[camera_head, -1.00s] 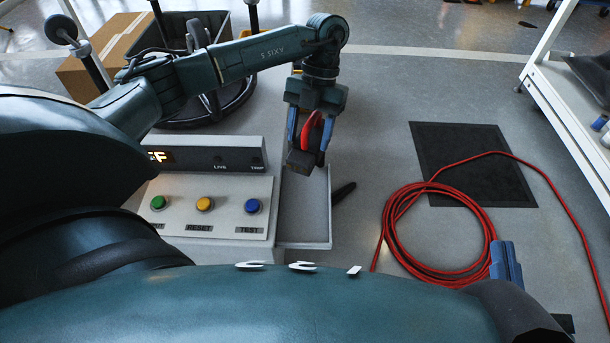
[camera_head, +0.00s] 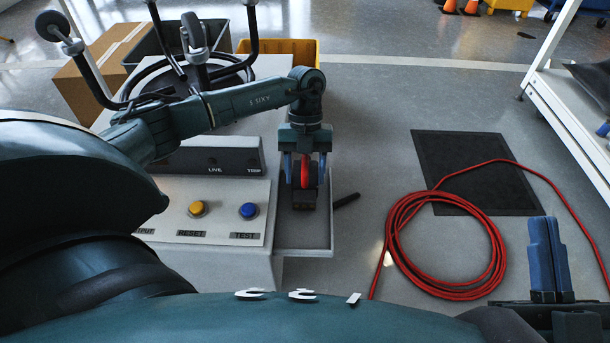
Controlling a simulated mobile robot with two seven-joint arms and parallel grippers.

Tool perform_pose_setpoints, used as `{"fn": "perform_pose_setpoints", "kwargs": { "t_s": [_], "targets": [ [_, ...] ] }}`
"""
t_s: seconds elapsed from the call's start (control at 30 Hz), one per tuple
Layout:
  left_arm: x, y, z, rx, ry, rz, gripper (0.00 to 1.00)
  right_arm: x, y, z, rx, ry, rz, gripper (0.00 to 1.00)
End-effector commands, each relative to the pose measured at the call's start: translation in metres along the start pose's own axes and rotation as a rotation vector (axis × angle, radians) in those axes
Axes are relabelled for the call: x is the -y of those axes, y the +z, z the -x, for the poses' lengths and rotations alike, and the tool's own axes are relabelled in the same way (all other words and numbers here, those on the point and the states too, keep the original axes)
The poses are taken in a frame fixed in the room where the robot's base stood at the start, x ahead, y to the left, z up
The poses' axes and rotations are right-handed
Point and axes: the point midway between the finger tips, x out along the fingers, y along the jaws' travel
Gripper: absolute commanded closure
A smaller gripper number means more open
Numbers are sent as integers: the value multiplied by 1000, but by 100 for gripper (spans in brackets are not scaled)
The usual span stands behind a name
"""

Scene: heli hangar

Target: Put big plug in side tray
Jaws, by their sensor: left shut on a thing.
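My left gripper (camera_head: 306,172) points down over the side tray (camera_head: 310,238), a shallow grey tray on the right side of the test unit. It is shut on the big plug (camera_head: 304,198), a dark block with a red part between the blue fingers. The plug is over or inside the tray's far half; I cannot tell whether it touches the tray floor. My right gripper (camera_head: 548,258) shows at the lower right with blue fingers upright, seen edge-on; nothing visible is in it.
The test unit has a yellow button (camera_head: 197,209) and a blue button (camera_head: 248,211). A dark handle (camera_head: 346,200) sticks out beside the tray. A coiled red cable (camera_head: 398,263) lies on the floor by a black mat (camera_head: 470,160). A white shelf (camera_head: 570,110) stands at right.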

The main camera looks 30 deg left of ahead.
Motion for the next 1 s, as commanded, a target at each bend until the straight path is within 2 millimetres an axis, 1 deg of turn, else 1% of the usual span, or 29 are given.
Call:
{"fn": "perform_pose_setpoints", "kwargs": {
  "t_s": [0.03,0.23,0.37,0.4,0.6,0.67,0.87,0.97,1.0],
  "targets": [
    [1,2,-3,1,-2,-1,83,0,-1,0,-14,-2,9,100],
    [0,1,-1,2,-2,-2,83,-1,-2,-1,-14,-2,10,100],
    [0,2,-4,1,-1,-1,83,-1,-2,-1,-18,-2,13,100],
    [0,2,-5,0,0,-1,44,-1,-3,-1,-20,-2,14,100],
    [0,2,-5,0,0,-1,28,-1,-3,-1,-19,-2,13,100],
    [0,2,-5,0,0,-1,24,-1,-3,-1,-19,-2,13,100],
    [0,2,-5,0,0,-1,24,-1,-3,-1,-19,-2,13,100],
    [0,1,0,1,-1,-1,24,-1,-4,-2,-18,-2,12,100],
    [0,1,5,2,-1,-1,24,-2,-5,-3,-15,-2,10,100]
  ]
}}
